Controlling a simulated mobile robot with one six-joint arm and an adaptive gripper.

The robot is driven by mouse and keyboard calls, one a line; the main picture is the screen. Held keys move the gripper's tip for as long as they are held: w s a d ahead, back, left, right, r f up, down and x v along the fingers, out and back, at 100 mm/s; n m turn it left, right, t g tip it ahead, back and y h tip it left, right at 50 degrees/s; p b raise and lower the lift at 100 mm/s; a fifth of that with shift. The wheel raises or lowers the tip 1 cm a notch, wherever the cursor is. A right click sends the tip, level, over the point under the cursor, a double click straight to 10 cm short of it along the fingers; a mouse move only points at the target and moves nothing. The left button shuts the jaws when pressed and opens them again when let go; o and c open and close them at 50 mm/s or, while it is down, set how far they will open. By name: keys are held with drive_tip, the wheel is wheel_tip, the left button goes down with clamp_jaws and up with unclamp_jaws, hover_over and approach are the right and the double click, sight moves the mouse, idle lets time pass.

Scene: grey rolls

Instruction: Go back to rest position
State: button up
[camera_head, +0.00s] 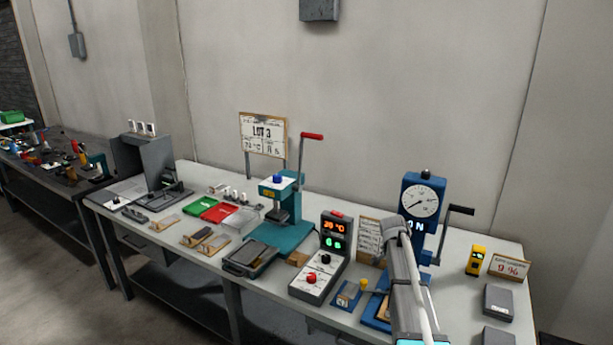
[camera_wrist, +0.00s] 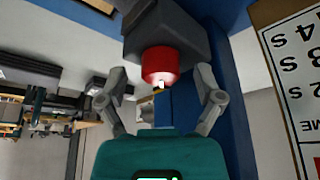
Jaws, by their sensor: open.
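In the wrist view my gripper (camera_wrist: 161,76) is open, with one finger on each side of a red cylinder (camera_wrist: 160,65). The red cylinder sticks out from a dark grey block (camera_wrist: 165,30) beside a blue upright. I cannot tell how far it is from the fingertips; no finger visibly touches it. In the head view my grey arm reaches up at the right, in front of the blue press with a round dial (camera_head: 419,201). My gripper is hidden there.
The bench holds a teal press (camera_head: 285,215) with a red lever, a control box (camera_head: 318,272) with lit digits, red and green trays, and a yellow device (camera_head: 476,260). A printed sheet (camera_wrist: 298,75) is close at the right in the wrist view. Open space lies above the bench.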

drive_tip(key=s+a+n, duration=0.2)
drive_tip(key=s+a, duration=0.2)
drive_tip(key=s+a+n+y, duration=0.1)
drive_tip(key=s+a+n, duration=0.2)
drive_tip(key=s+a, duration=0.2)
drive_tip(key=s+a+n+y, duration=0.1)
drive_tip(key=s+a+n, duration=0.2)
drive_tip(key=s+a, duration=0.1)
drive_tip(key=shift+s+a+p, duration=0.2)
drive_tip(key=shift+a+p, duration=0.2)
drive_tip(key=shift+a, duration=0.05)
drive_tip(key=s+a+n+y, duration=0.2)
drive_tip(key=s+a+n, duration=0.5)
drive_tip(key=s+a, duration=0.3)
drive_tip(key=shift+s+n+g, duration=0.4)
drive_tip(key=shift+s, duration=0.85)
